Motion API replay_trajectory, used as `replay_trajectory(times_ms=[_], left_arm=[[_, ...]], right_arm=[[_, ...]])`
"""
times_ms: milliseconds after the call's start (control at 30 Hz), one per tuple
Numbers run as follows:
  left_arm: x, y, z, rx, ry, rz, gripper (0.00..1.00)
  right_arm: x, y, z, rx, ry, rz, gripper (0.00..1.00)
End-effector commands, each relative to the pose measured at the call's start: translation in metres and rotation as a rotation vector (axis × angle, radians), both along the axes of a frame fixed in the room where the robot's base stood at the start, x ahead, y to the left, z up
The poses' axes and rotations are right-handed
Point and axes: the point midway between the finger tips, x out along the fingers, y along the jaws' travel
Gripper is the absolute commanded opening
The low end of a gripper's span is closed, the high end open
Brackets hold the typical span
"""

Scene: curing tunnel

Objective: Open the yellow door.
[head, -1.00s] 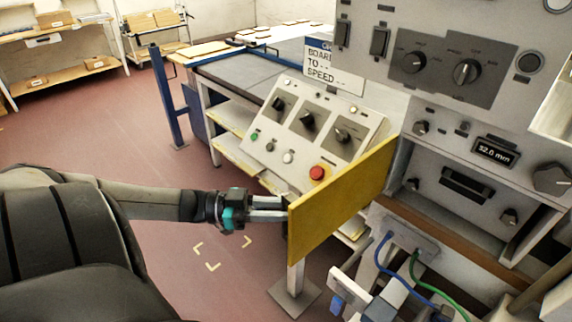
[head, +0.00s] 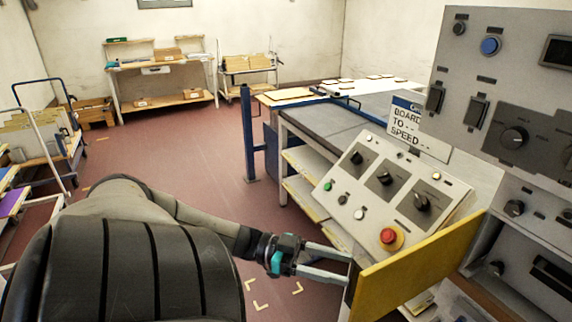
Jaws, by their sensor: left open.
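The yellow door (head: 418,268) stands swung out from the grey machine cabinet (head: 505,125), at the lower right of the head view. The cabinet's recess shows behind it. My left gripper (head: 348,270) is at the door's outer left edge, with its two fingers apart. A dark part at that edge lies at the fingertips; I cannot tell whether they touch it. My right gripper is not in view.
A sloped control panel (head: 385,195) with knobs and a red button (head: 388,236) sits just behind the door. A conveyor table (head: 330,128) with a blue post (head: 248,135) stands beyond. Shelves (head: 160,70) line the back wall, and a cart (head: 45,150) stands left. The red floor between is clear.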

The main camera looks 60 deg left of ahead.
Motion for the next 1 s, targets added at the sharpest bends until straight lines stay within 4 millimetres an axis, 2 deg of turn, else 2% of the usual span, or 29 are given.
replay_trajectory(times_ms=[200, 433, 633, 1000], left_arm=[[-0.037, 0.043, -0.001, 0.005, 0.005, 0.004, 0.57], [-0.065, 0.075, -0.001, 0.004, 0.000, 0.002, 0.57], [-0.076, 0.087, 0.000, 0.001, 0.000, 0.001, 0.57], [-0.078, 0.089, 0.000, 0.001, -0.001, 0.000, 0.57]], right_arm=[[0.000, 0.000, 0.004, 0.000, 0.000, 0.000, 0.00], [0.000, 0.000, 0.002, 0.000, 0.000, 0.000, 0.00], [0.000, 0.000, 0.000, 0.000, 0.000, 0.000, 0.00], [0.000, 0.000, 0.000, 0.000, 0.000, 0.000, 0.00]])
